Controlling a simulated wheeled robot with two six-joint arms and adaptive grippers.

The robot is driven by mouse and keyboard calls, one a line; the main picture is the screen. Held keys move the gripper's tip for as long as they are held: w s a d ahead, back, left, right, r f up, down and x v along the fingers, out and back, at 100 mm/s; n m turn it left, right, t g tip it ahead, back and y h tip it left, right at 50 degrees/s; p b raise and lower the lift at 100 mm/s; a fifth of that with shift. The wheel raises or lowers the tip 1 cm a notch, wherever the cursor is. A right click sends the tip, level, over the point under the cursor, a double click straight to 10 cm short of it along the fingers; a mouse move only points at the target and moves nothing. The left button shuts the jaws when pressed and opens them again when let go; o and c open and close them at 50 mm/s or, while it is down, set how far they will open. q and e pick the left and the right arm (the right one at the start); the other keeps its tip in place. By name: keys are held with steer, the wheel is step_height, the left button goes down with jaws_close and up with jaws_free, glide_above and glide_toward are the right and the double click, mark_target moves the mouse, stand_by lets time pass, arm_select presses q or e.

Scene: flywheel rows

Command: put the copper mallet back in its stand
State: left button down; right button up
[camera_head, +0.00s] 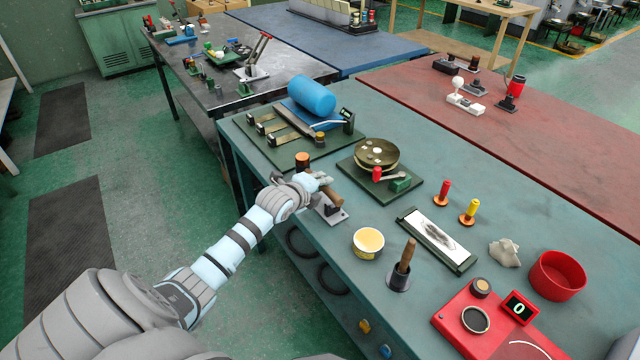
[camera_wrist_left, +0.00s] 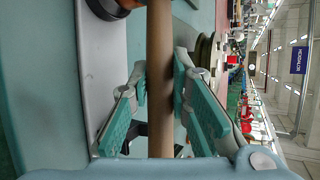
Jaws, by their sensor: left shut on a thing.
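The copper mallet has a copper-coloured head (camera_head: 302,160) and a wooden handle (camera_head: 333,197). My left gripper (camera_head: 322,182) is shut on the handle. In the left wrist view its teal pads (camera_wrist_left: 160,85) sit on both sides of the wooden handle (camera_wrist_left: 160,120), and a bit of orange and black shows at the top edge. The stand, a grey plate with a dark upright part (camera_head: 338,216), is on the near edge of the green bench, just below the handle. My gripper and the mallet partly hide the stand. I cannot tell whether they touch. My right gripper is not in view.
Right of the stand are a tub of yellow paste (camera_head: 368,242) and a dark holder with a wooden-handled tool (camera_head: 399,278). Behind are a brass disc on a green board (camera_head: 377,155) and a fixture with a blue cylinder (camera_head: 312,96). The bench's near edge is close.

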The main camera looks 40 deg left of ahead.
arm_select(q)
steer(key=shift+f+b, duration=0.85)
steer(key=shift+f, duration=0.25)
steer(key=c, duration=1.4)
jaws_free()
steer(key=shift+s, duration=0.1)
steer(key=v, duration=1.2)
